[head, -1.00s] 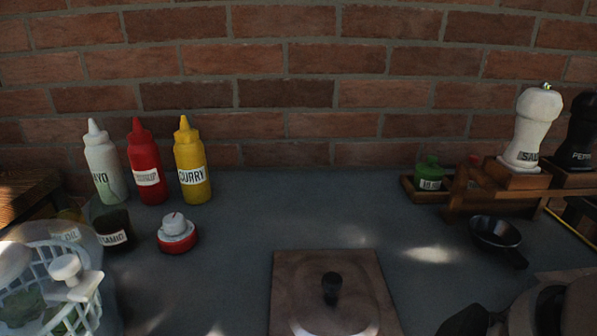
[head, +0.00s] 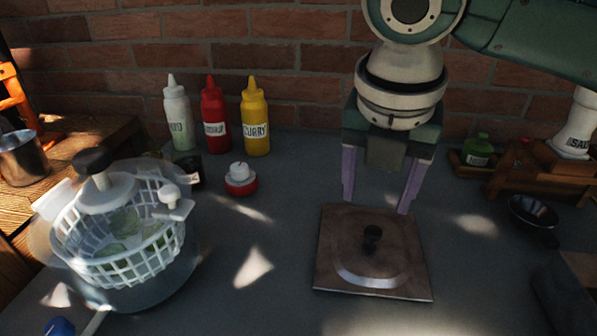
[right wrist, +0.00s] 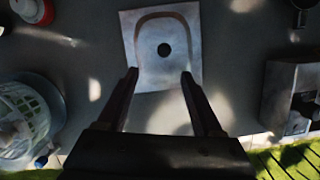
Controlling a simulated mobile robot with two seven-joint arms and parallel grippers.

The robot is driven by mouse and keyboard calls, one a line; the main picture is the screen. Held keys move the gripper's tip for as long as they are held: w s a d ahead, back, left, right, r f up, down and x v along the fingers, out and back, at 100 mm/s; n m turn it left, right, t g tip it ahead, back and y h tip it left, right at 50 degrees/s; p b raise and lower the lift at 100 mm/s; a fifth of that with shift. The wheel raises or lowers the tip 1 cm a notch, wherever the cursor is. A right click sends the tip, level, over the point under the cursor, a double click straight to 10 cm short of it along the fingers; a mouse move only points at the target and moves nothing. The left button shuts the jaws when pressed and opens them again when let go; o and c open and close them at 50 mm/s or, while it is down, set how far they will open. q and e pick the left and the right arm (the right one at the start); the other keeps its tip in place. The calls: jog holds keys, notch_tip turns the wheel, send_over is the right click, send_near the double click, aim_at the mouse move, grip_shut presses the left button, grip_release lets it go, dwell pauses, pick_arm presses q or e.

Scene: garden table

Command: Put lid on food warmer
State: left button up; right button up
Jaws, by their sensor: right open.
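The lid (head: 340,240) is a brownish square plate with a raised middle and a black knob (head: 372,238). It lies flat on the grey table, right of centre in the head view. In the right wrist view the lid (right wrist: 185,70) is just beyond my fingertips. My right gripper (head: 376,208) points down, open and empty, with its fingertips near the lid's far edge in the head view. A box-like metal object (right wrist: 272,95), possibly the food warmer, stands at the right in the right wrist view. My left gripper is not in view.
A white salad spinner (head: 120,270) stands at the left. Mayo, ketchup and curry bottles (head: 255,120) stand by the brick wall, with a red-and-white container (head: 240,180) before them. A small black pan (head: 532,213) and a wooden rack (head: 500,180) are at the right.

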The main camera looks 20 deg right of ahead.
send_over(374, 230)
jog(key=s+a, duration=0.1)
jog(key=a, duration=0.1)
notch_tip(374, 230, down, 4)
jog(key=shift+s+f+b, duration=0.1)
jog(key=shift+s+b, duration=0.05)
jog(key=shift+b, duration=0.2)
jog(key=x, duration=0.5)
jog(key=shift+d+f+b, duration=0.1)
jog(key=shift+d+b, duration=0.25)
grip_shut()
